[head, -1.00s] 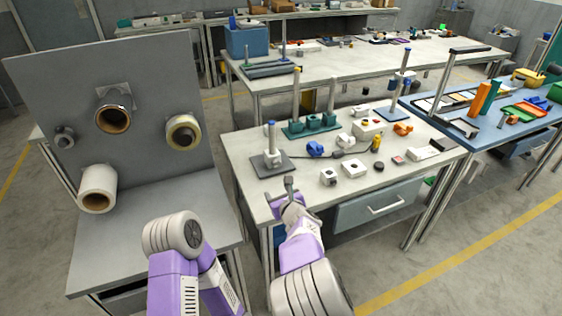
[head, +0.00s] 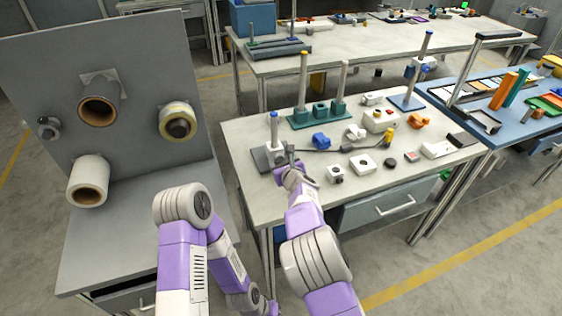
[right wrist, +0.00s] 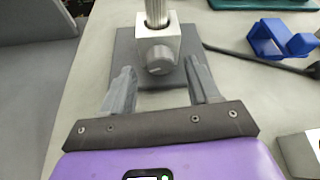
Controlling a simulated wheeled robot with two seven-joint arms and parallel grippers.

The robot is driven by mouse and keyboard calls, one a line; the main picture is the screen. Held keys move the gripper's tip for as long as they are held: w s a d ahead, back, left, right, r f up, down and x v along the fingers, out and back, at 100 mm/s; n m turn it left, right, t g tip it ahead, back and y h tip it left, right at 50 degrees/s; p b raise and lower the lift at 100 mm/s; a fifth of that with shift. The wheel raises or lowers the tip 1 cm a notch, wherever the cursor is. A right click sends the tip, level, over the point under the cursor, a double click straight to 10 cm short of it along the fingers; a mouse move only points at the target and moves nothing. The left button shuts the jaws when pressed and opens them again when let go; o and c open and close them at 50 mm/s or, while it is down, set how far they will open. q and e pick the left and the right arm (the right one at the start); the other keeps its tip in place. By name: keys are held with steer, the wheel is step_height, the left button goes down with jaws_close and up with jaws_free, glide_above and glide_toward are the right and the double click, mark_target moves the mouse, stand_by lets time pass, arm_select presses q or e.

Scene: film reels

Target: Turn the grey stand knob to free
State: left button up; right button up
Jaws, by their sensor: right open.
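The grey stand has a dark grey base plate (head: 259,160), an upright post with a blue top (head: 274,122) and a light grey block (right wrist: 155,38) around the post. The round grey knob (right wrist: 160,61) sits on the block's near face in the right wrist view. My right gripper (head: 288,160) is at the stand's near right side. In the right wrist view its open fingers (right wrist: 158,76) are apart, one on each side of the knob, with a gap on both sides. In the head view the arm and gripper partly cover the stand.
A blue clamp part (head: 321,141) and a dark cable (right wrist: 250,60) lie right of the stand. A green base with posts (head: 316,116) stands behind. Small white blocks (head: 362,165) lie to the right. A grey panel (head: 120,60) with rolls stands at left.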

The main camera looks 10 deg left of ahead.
steer(key=shift+w+a+f, duration=0.25)
steer(key=shift+w+a, duration=0.05)
steer(key=shift+w, duration=0.3)
steer(key=c, duration=1)
steer(key=b, duration=0.3)
steer(key=shift+f+n+h, duration=0.2)
steer(key=shift+n+h, duration=0.1)
steer(key=shift+c, duration=0.2)
steer(key=shift+r+b, duration=0.1)
steer(key=shift+b, duration=0.2)
steer(key=o, duration=1)
steer(key=shift+o, duration=0.2)
steer(key=shift+s+r, duration=0.1)
